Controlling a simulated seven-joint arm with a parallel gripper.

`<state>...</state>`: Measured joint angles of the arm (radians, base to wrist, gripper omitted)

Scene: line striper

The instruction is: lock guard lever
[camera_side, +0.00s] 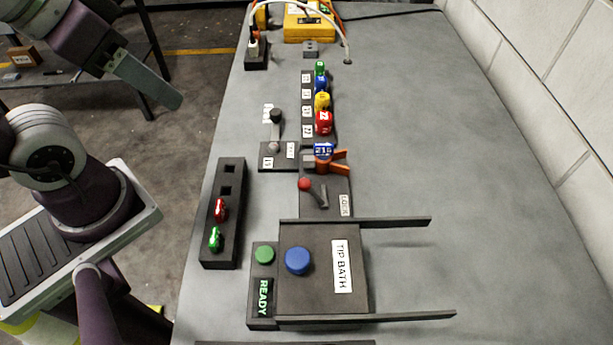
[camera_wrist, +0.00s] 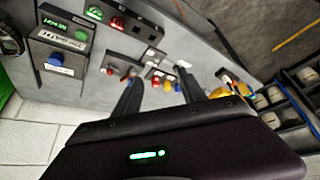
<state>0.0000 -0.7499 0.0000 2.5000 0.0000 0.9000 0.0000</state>
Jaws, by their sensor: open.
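The lever with a red ball knob (camera_side: 304,184) stands on a dark plate beside a white LOCK label (camera_side: 344,205). Its grey arm slants from the knob down to the right. An orange forked piece with a blue numbered tag (camera_side: 323,150) sits just behind that plate. A second lever with a black knob (camera_side: 275,115) stands on its own labelled base further back. My gripper (camera_side: 172,98) is at the upper left, above and left of the bench, away from both levers. In the wrist view my gripper (camera_wrist: 158,92) is open, its two fingers apart with nothing held between them.
The TIP BATH box (camera_side: 320,300) with a blue button and two side rails stands in front. A green button and READY display are left of it. Several coloured numbered pieces (camera_side: 323,122) line a rack behind. The bench's right side (camera_side: 470,150) is clear.

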